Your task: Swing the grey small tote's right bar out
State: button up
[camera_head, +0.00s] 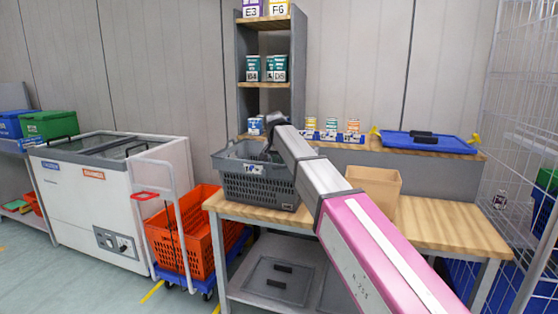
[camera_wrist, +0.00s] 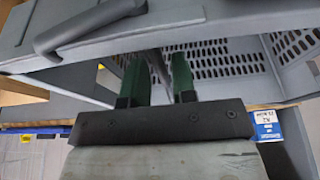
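The grey small tote (camera_head: 262,190) stands on the wooden table, with slotted sides and a label on its front. My arm reaches over its right part, and my gripper (camera_head: 268,150) is at the tote's upper rear, mostly hidden behind my wrist. In the wrist view my gripper (camera_wrist: 158,80) has its two green fingers apart, with a thin grey strip showing between them. I cannot tell whether they touch it. The tote's slotted wall (camera_wrist: 225,62) lies beyond the fingers. A thick grey rounded bar (camera_wrist: 90,27) crosses the upper left. I cannot tell which bar it is.
A tan box (camera_head: 374,182) stands right of the tote on the table (camera_head: 450,225). Behind are small cartons (camera_head: 331,128), a blue tote (camera_head: 426,142) and a shelf rack (camera_head: 241,75). An orange tote (camera_head: 180,235) on a trolley and a white freezer (camera_head: 80,205) are at left.

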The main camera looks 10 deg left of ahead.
jog(key=shift+c, duration=1.2)
jog(key=shift+r, duration=0.15)
jog(key=shift+a+r, duration=0.1)
jog(key=shift+r, duration=0.65)
jog(key=shift+d+r, duration=0.2)
jog(key=shift+r, duration=0.3)
jog(key=shift+d+r, duration=0.15)
jog(key=shift+r, duration=0.35)
